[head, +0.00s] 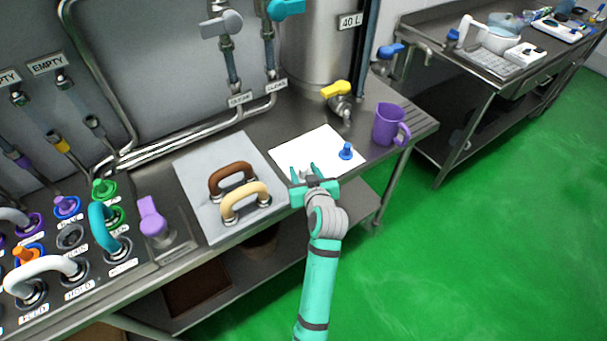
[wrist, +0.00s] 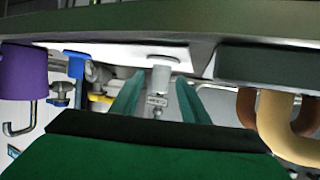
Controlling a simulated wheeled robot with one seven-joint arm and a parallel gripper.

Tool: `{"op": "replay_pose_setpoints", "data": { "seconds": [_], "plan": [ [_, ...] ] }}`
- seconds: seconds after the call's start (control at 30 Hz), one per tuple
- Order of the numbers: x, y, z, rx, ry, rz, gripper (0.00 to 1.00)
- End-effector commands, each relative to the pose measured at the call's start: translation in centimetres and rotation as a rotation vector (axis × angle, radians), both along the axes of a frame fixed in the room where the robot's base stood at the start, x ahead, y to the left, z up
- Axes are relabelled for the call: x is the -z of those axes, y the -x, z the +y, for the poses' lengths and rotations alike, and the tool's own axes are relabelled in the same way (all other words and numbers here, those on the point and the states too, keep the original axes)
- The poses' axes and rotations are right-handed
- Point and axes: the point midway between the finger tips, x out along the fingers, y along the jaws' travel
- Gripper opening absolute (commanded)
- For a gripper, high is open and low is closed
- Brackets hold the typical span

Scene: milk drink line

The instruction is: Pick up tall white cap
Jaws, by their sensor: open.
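In the wrist view, which looks upside down, the tall white cap (wrist: 161,78) stands on the white mat (wrist: 112,53) with its round base against it. My gripper (wrist: 156,92) is open, with one teal finger on each side of the cap in this view. I cannot tell whether the fingers reach around it or stop short. In the head view my gripper (head: 307,171) is low over the left front part of the white mat (head: 318,145). The cap is hard to make out there, white against white between the fingers.
A blue cap (head: 346,151) stands on the mat right of my gripper. A purple mug (head: 388,125) is farther right. A grey board with brown (head: 232,178) and cream (head: 246,202) handles lies close on the left. A yellow-handled valve (head: 336,90) is behind.

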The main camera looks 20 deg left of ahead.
Motion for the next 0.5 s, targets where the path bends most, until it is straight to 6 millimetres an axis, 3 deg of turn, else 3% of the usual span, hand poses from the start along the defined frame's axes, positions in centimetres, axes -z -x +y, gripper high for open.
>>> {"op": "replay_pose_setpoints", "data": {
  "seconds": [0.27,0.4,0.43,0.5],
  "plan": [
    [0.07,-0.17,0.19,0.000,0.000,-0.001,0.39],
    [0.08,-0.15,0.18,0.000,0.001,0.000,0.05],
    [0.08,-0.15,0.17,0.000,0.001,0.000,0.00],
    [0.06,-0.16,0.17,0.000,0.000,-0.001,0.00]
  ]
}}
